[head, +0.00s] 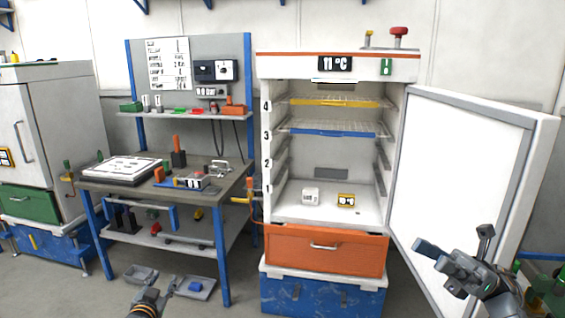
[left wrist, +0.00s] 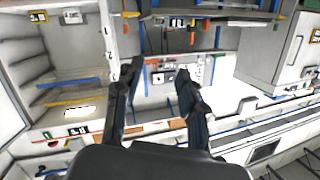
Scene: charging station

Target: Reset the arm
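My left gripper (head: 168,288) shows low in the head view, at the bottom edge in front of the workbench. In the left wrist view its two dark fingers (left wrist: 161,72) are spread apart with nothing between them. My right gripper (head: 456,240) is at the lower right of the head view, in front of the open white cabinet door (head: 460,160). Its dark fingers are spread apart, and I see nothing held between them. Most of both arms is out of view.
The open cabinet (head: 338,64) has a yellow shelf, a blue shelf and two small blocks inside. The workbench (head: 222,178) at left carries a flat board and several tools. An orange drawer (head: 300,255) is shut below the cabinet.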

